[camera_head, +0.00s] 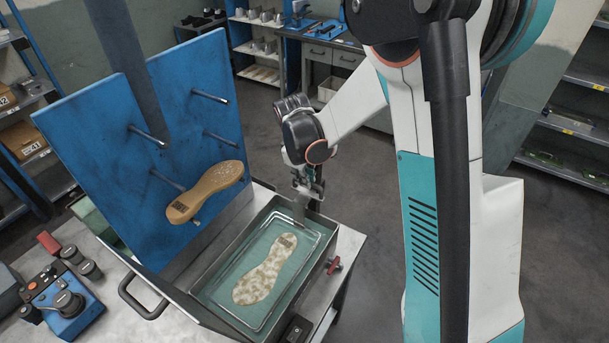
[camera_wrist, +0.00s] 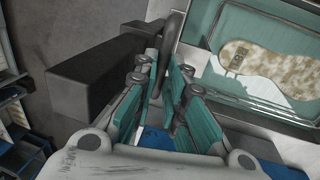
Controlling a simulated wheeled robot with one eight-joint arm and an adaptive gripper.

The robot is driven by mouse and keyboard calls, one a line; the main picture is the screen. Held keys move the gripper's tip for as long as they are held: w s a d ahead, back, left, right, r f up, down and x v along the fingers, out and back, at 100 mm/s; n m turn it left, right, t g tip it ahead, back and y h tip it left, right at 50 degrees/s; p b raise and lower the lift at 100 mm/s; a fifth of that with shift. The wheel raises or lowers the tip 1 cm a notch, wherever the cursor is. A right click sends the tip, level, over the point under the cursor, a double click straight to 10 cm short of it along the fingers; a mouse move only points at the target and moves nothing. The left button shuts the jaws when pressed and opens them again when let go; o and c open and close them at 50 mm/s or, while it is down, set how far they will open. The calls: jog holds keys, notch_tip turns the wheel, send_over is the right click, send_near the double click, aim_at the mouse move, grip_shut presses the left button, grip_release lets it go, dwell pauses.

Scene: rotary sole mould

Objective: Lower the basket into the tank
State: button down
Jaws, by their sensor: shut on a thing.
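The tank (camera_head: 202,302) is an open metal box holding teal liquid, on a pale bench. The basket's thin wire frame (camera_head: 322,232) is inside the tank; its exact depth in the liquid is hard to tell. A mottled beige-and-white sole (camera_head: 262,275) lies within the wire outline. In the wrist view the sole (camera_wrist: 262,65) and the wire frame (camera_wrist: 255,104) show at right. My gripper (camera_head: 306,196) is above the tank's far end. In the wrist view its teal fingers (camera_wrist: 168,92) are shut on the basket's grey handle; the gripped part is mostly hidden.
A tan sole (camera_head: 206,190) rests on pegs of the upright blue board (camera_head: 95,150) left of the tank. A dark loop handle (camera_head: 142,303) is at the tank's near left. A red-handled valve (camera_head: 333,266) sticks out at right. A blue control box (camera_head: 65,305) stands at lower left.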

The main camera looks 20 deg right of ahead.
aim_at(305, 191)
notch_tip(305, 191, down, 5)
jog(key=b, duration=0.3)
jog(key=shift+f+b, duration=0.15)
jog(key=shift+b, duration=0.2)
jog(key=shift+s, duration=0.15)
jog(key=c, duration=1.9)
grip_release()
jog(key=shift+f, duration=0.1)
jog(key=r, duration=0.4)
jog(key=s+a+r, duration=0.1)
jog(key=r, duration=0.7)
jog(key=shift+s+a, duration=0.15)
jog(key=shift+a, duration=0.25)
